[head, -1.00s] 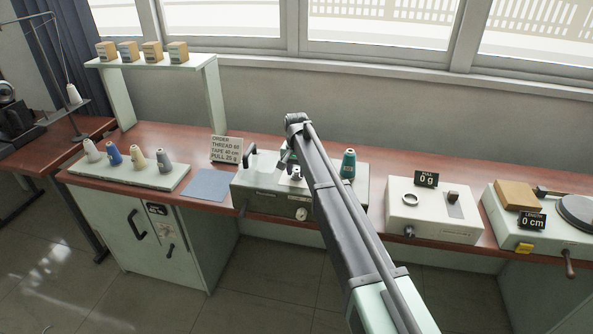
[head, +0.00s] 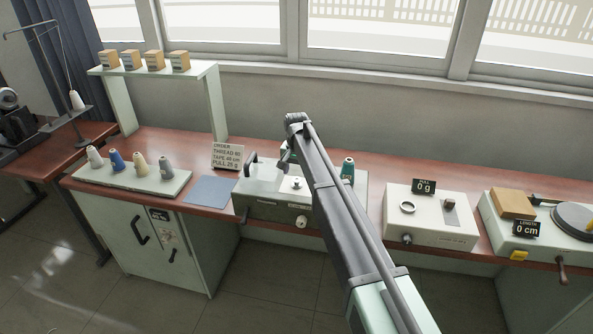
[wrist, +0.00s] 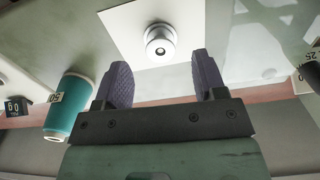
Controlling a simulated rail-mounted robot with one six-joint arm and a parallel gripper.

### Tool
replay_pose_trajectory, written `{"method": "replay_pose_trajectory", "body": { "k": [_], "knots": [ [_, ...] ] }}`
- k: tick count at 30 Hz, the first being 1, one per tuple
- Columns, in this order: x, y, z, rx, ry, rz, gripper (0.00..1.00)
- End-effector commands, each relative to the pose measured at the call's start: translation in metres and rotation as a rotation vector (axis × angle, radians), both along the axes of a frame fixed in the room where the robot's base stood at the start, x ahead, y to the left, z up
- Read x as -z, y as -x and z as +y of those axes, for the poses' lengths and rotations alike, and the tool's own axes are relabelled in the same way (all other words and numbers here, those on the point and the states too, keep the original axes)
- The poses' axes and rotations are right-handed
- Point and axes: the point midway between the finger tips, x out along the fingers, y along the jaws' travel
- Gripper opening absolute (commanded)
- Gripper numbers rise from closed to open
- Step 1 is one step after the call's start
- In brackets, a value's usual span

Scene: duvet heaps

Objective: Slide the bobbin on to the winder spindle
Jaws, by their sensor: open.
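My gripper (wrist: 165,85) is open in the wrist view, its two purple-grey pads apart with nothing between them. A small round metal piece (wrist: 160,45), seemingly the bobbin, stands on a white square plate just beyond the fingertips, not touching them. In the head view it is a small silver piece (head: 296,183) on top of the grey winder box (head: 262,208). I cannot tell whether it is around a spindle; no separate spindle shows clearly. My gripper (head: 286,160) is behind and slightly left of it in the head view, partly hidden by my arm.
A teal thread cone (head: 347,169) stands close by on the box and shows in the wrist view (wrist: 70,105). Several cones stand on a pale board (head: 130,185) at left, beside a blue mat (head: 209,191). A pull gauge (head: 430,222) and length device (head: 540,235) are at right.

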Motion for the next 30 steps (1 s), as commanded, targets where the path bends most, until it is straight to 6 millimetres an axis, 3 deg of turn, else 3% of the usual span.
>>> {"method": "replay_pose_trajectory", "body": {
  "k": [1, 7, 26, 28, 30],
  "knots": [
    [-0.027, 0.000, 0.000, 0.000, 0.000, 0.000, 0.64],
    [-0.065, 0.000, 0.000, 0.000, 0.000, 0.000, 0.64],
    [-0.065, 0.000, 0.000, -0.021, 0.000, 0.000, 0.64],
    [-0.065, 0.015, -0.005, -0.105, 0.000, 0.000, 0.64],
    [-0.065, 0.060, -0.022, -0.186, 0.001, 0.000, 0.64]
  ]
}}
